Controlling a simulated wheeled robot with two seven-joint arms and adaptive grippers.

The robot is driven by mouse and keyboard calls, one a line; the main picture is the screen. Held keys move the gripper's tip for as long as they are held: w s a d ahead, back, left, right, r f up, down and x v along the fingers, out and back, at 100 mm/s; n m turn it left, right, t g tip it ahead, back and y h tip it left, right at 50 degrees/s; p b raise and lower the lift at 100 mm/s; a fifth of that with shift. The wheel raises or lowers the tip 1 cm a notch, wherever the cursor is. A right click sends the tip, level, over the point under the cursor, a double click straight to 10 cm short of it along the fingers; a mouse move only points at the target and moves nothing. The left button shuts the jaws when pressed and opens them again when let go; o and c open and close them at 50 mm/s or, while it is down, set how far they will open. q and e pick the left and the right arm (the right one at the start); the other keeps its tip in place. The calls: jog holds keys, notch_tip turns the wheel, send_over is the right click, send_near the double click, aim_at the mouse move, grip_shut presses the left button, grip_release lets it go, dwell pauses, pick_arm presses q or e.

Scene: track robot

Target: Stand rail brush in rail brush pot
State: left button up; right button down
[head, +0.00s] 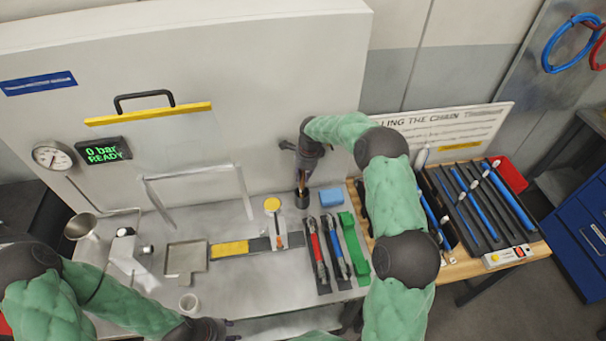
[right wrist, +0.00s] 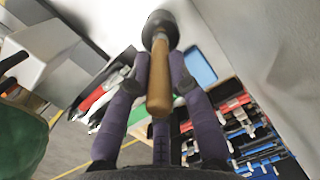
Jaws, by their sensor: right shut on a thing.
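The rail brush shows in the right wrist view as a wooden handle (right wrist: 160,88) between the purple fingers of my right gripper (right wrist: 158,75). In the head view my right gripper (head: 305,165) points down at the back of the bench, shut on the brush. The brush (head: 300,181) is roughly upright, its lower end at the dark rail brush pot (head: 301,200). I cannot tell how deep the brush sits in the pot or whether it touches the bottom. My left gripper (head: 222,327) is at the front edge of the bench, partly cut off, away from the brush.
A blue block (head: 331,196) stands just right of the pot. Red and blue tools on dark trays (head: 322,255) and a green holder (head: 353,248) lie in front. A yellow-topped piece (head: 272,205) is to the left. The tall white panel (head: 230,90) rises behind.

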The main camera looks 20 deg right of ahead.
jog(key=shift+f+b, duration=0.85)
jog(key=shift+f, duration=0.5)
jog(key=c, duration=1)
grip_release()
jog(key=shift+c, duration=0.2)
notch_tip(320, 180, up, 12)
jog(key=s+d, duration=0.1)
jog(key=shift+s, duration=0.2)
